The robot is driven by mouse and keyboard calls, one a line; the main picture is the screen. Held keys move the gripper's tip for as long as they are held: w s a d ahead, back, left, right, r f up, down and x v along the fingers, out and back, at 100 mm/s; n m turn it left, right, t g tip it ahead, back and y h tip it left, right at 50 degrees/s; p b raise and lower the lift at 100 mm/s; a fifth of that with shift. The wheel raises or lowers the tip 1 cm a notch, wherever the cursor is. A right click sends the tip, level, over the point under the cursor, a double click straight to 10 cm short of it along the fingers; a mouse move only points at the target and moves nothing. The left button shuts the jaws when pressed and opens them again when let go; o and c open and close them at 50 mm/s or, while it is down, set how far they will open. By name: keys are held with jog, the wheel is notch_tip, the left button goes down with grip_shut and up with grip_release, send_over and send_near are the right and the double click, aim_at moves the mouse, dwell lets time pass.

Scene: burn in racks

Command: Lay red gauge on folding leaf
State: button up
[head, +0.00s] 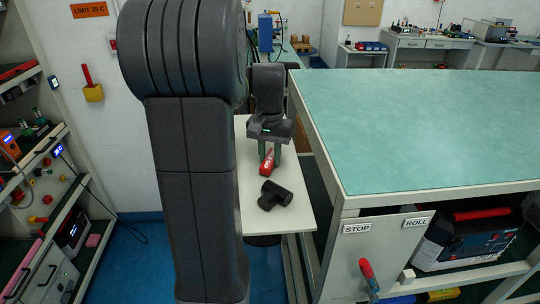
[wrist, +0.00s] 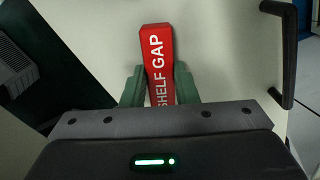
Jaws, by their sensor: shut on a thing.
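The red gauge (head: 267,162) is a small red bar over the white folding leaf (head: 292,212), which sticks out beside the green-topped bench. In the wrist view the red gauge (wrist: 159,62) shows white "SHELF GAP" lettering and points away from my gripper. My gripper (head: 269,151) is shut on the gauge, with a green finger on each side of it; the fingers also show in the wrist view (wrist: 160,88). The pale leaf surface (wrist: 225,50) lies behind the gauge. I cannot tell whether the gauge touches the leaf.
A black handle (wrist: 288,50) shows at the right in the wrist view. Shelves with instruments (head: 50,210) stand at the left.

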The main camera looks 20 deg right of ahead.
aim_at(270, 158)
jog(key=shift+f, duration=0.25)
jog(key=shift+f, duration=0.2)
jog(key=o, duration=1)
jog(key=shift+r, duration=0.1)
jog(key=shift+r, duration=0.1)
notch_tip(270, 158, up, 12)
